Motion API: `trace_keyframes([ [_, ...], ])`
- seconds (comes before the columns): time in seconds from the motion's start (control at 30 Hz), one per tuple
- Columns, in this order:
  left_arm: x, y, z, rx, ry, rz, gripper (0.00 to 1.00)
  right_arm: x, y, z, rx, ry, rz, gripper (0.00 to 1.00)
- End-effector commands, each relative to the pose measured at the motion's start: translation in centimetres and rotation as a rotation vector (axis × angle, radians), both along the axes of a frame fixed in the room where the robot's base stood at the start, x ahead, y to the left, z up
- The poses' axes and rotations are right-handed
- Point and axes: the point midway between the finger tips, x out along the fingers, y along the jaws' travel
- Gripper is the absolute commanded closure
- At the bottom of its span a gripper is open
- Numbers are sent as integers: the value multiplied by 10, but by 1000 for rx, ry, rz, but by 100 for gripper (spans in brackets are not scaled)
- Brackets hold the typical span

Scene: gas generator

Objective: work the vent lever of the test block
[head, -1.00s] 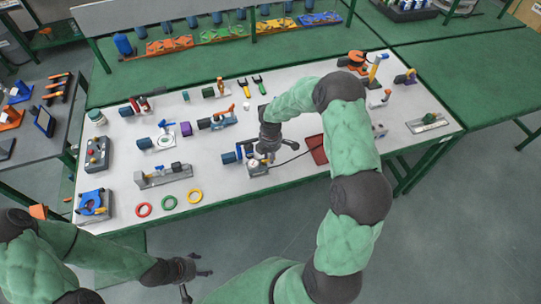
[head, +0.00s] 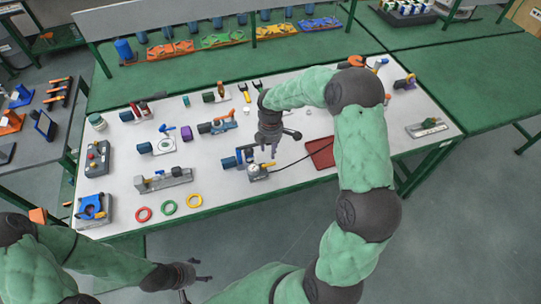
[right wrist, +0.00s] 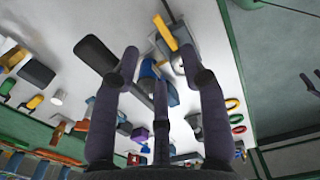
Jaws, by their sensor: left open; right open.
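The test block (head: 257,174) stands near the front middle of the white bench, with a round gauge and a blue part at its left. In the right wrist view its gauge (right wrist: 178,60) shows beyond the fingers, beside a yellow bar (right wrist: 165,32); I cannot tell for certain which part is the vent lever. My right gripper (head: 270,154) is open above and just behind the block, apart from it as far as I can see. Its fingers (right wrist: 160,75) hide part of the block. My left gripper (head: 200,272) is open and empty, low in front of the bench.
A red tray (head: 320,153) lies right of the block, with a black cable near it. A grey fixture (head: 163,180) and red, green and yellow rings (head: 168,207) lie to the left. My right arm hides part of the bench's right side.

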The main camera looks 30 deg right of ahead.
Motion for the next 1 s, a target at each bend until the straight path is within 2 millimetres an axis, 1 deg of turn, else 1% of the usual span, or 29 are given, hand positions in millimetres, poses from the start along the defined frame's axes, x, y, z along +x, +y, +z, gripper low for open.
trace_keyframes([
  [0.03, 0, 0, 0, 0, 0, 0, 32, 0, 0, 9, 0, -3, 0, 56],
  [0.1, 0, 0, 0, 0, 0, 0, 32, 0, 0, 19, 1, -1, 0, 56],
  [0.2, 0, 0, 0, 0, 0, 0, 32, 0, 1, 29, 0, 0, 1, 56],
  [0.3, 0, 0, 0, 0, 0, 0, 32, 0, 1, 35, 1, 0, 0, 56],
  [0.43, 0, 0, 0, 0, 0, 0, 32, 0, 1, 37, 1, 1, 0, 56],
  [1.0, 0, 0, 0, 0, 0, 0, 32, 0, 0, 37, 1, 1, 0, 56],
])
